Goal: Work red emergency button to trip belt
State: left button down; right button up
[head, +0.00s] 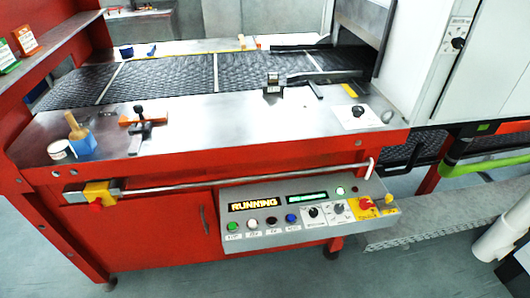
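A red mushroom-shaped button (96,205) sticks out from the underside of a yellow box (98,190) at the left end of the machine's front. A second red control, a knob on a yellow plate (366,202), sits at the right end of the sloped control panel (290,238). The panel's display (254,204) reads RUNNING in amber. The dark mesh belt (180,76) runs across the machine behind the steel top. Neither of my grippers can be made out in the head view, and nothing touches either red control.
A metal rail (240,181) runs along the red front above the panel. A clamp tool (141,128), a blue pot with a wooden handle (82,142) and a white cup (61,152) stand on the steel top. A green tube (485,162) and white cylinder (505,236) are at right.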

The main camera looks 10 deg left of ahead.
aim_at(96, 206)
jog(key=u, duration=1.55)
